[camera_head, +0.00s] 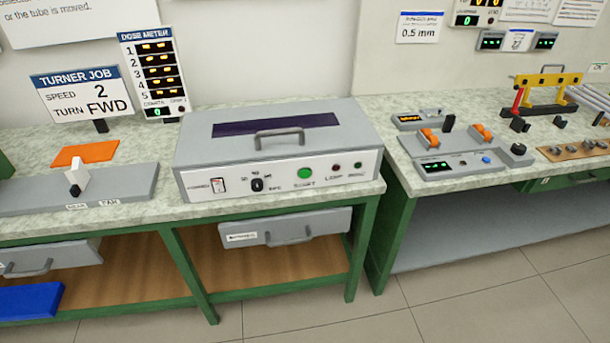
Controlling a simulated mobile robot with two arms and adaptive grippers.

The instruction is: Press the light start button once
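A round green button (305,173) sits on the white front panel of a grey box (190,154). The label under it is small and appears to read START. The panel also has a rocker switch (218,186), a black knob (257,184), a small dark red lamp (336,167) and a small dark green one (358,165). The box's lid, with a handle (280,133) and a dark purple window (275,124), looks closed. Neither of my grippers is in view.
The box stands on a green-framed bench (120,215) with a drawer (285,228) below. On the left are a grey slide unit (125,185), an orange plate (86,153) and signs. A second bench, right, holds a control unit (455,163) and a yellow rack (548,79). Floor in front is clear.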

